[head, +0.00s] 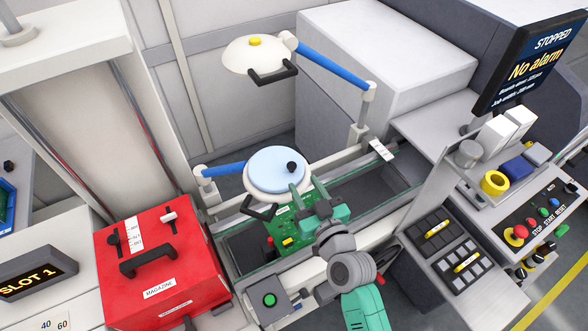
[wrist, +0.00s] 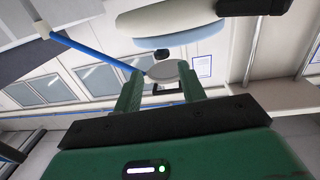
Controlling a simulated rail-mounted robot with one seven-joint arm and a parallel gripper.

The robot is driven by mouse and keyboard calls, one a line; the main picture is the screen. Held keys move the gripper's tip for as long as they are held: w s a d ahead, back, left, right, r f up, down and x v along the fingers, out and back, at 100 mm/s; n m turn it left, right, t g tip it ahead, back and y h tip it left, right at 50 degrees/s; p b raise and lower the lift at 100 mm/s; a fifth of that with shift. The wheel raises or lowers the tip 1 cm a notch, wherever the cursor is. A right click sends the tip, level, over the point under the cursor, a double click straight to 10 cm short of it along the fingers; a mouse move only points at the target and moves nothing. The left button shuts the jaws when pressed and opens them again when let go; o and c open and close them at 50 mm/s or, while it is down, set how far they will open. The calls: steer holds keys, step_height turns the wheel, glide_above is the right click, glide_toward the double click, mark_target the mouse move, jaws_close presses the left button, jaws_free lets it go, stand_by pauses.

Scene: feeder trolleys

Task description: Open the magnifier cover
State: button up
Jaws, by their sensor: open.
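The magnifier (head: 250,187) is a round white head on a blue arm, with a pale blue round cover (head: 272,163) lying shut on top. A black knob (head: 291,166) stands on the cover near its right edge. A black handle (head: 258,210) sticks out at the front of the head. My gripper (head: 308,190) is open and empty, just right of the cover, with its fingers apart from the knob as far as I can tell. In the wrist view the pale blue cover (wrist: 170,38) lies beyond the green fingertips (wrist: 160,85), with the knob (wrist: 163,55) beside it.
A green circuit board (head: 287,225) lies on the conveyor below the magnifier. A second white lamp head (head: 240,55) on a blue arm hangs behind. A red magazine (head: 190,260) stands at left. A control panel (head: 535,215) and screen (head: 530,65) are at right.

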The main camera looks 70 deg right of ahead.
mark_target(294, 168)
steer(key=x, duration=0.8)
steer(key=shift+a+r, duration=0.1)
steer(key=shift+r, duration=0.05)
jaws_close()
